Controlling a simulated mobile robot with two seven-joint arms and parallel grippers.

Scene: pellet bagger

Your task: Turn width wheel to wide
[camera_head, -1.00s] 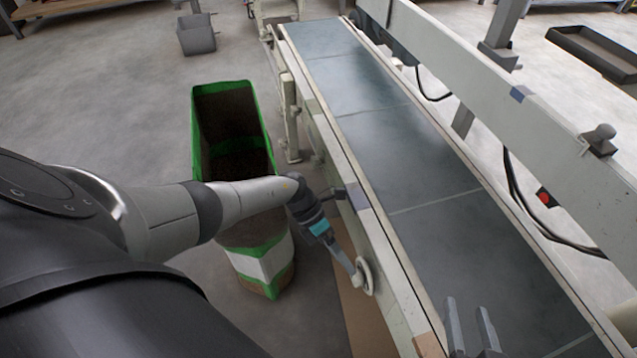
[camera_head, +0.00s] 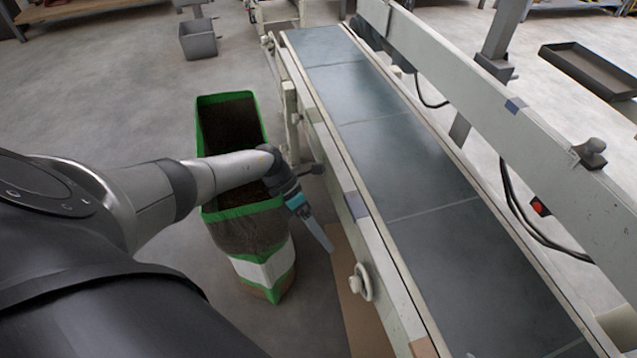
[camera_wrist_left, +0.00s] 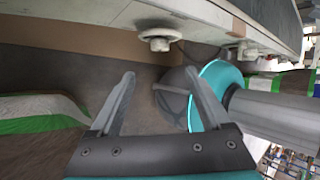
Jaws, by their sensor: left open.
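The width wheel (camera_head: 361,282) is a small pale handwheel on the near side rail of the conveyor, low in the head view. In the left wrist view the wheel (camera_wrist_left: 158,36) shows at top centre, seen nearly edge-on with a light hub. My left gripper (camera_head: 331,248) is open and empty, up and left of the wheel and apart from it. In the left wrist view its two fingers (camera_wrist_left: 163,92) stand spread below the wheel, with a clear gap. Any width marking near the wheel cannot be read.
A tall green-and-white bag of dark pellets (camera_head: 262,240) stands under and beside my left arm. The grey conveyor belt (camera_head: 400,150) runs along the right. A dark lever (camera_head: 312,169) juts from the rail above the wheel. A beige strip (camera_head: 350,295) lies on the floor.

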